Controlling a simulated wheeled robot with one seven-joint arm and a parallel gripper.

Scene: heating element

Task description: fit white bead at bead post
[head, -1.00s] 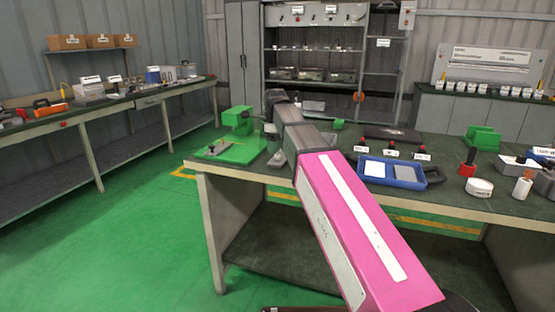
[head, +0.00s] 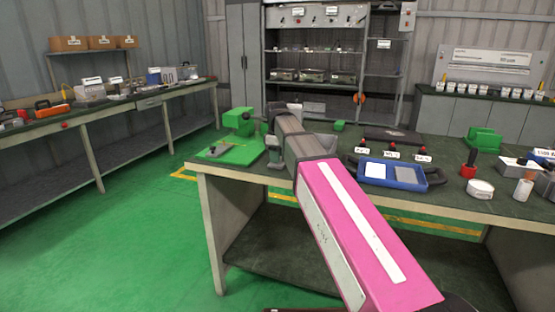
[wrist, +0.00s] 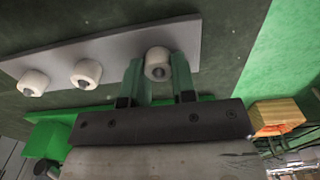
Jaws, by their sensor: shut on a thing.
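In the wrist view, my gripper (wrist: 158,78) has its two green fingers on either side of a white bead (wrist: 158,60), shut on it. The bead is round with a dark centre hole. It appears over the right part of a grey strip (wrist: 120,48); whether it touches the strip is unclear. Two more white beads, one in the middle (wrist: 87,72) and one at the left (wrist: 33,82), sit along the strip. In the head view my arm hides the fingers and the held bead. I cannot clearly pick out the bead post in either view.
A green fixture (head: 238,122) stands on a green plate (head: 222,153) at the table's left end. A blue tray (head: 407,173) lies right of my arm. In the wrist view, a green block (wrist: 48,138) and a yellowish block (wrist: 278,113) flank my gripper.

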